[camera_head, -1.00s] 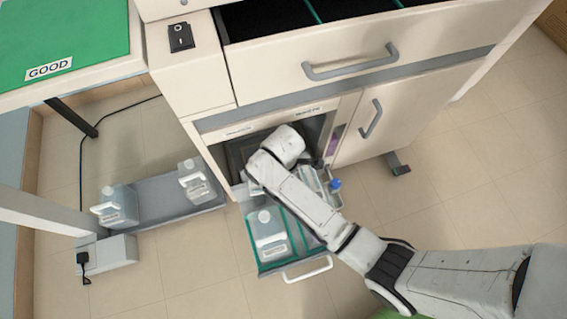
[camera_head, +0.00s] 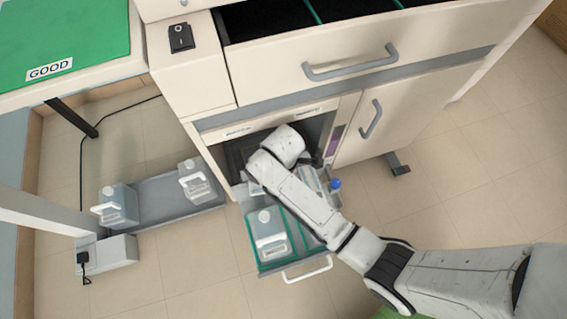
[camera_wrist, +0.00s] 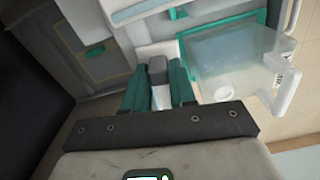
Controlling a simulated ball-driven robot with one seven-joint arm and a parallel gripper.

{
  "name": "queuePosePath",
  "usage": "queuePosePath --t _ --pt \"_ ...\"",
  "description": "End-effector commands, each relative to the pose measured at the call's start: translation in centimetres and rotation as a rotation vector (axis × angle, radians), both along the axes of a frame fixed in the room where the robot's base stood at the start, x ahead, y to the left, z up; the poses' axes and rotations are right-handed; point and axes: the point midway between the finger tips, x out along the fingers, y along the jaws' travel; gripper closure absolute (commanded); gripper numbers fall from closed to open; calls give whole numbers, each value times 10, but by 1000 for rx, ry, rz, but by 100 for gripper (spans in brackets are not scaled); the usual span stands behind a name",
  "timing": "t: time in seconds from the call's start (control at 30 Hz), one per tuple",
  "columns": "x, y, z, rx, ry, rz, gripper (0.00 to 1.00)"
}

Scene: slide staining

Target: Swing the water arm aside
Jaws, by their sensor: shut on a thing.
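My gripper (camera_wrist: 158,82) shows in the wrist view with two teal fingers shut on a small grey and white piece (camera_wrist: 158,68), which I take to be part of the water arm. The rest of the water arm cannot be made out. In the head view my arm reaches into the low opening of the cabinet (camera_head: 215,60), and my wrist hides the gripper and what it holds.
A pulled-out tray with a handle (camera_head: 307,270) holds a clear jug (camera_head: 268,232) below my arm. A blue-capped bottle (camera_head: 335,186) stands right of my arm. Two jugs stand on a grey floor tray (camera_head: 150,200) at left.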

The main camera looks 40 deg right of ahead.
Motion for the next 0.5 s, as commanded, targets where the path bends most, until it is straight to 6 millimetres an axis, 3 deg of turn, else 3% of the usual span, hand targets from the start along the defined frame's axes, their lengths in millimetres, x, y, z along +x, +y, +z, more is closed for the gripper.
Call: queuePosePath --t 0.23,0.5 --pt "9 -4 2 0 1 109 100" --pt "10 -4 0 0 -1 119 100"
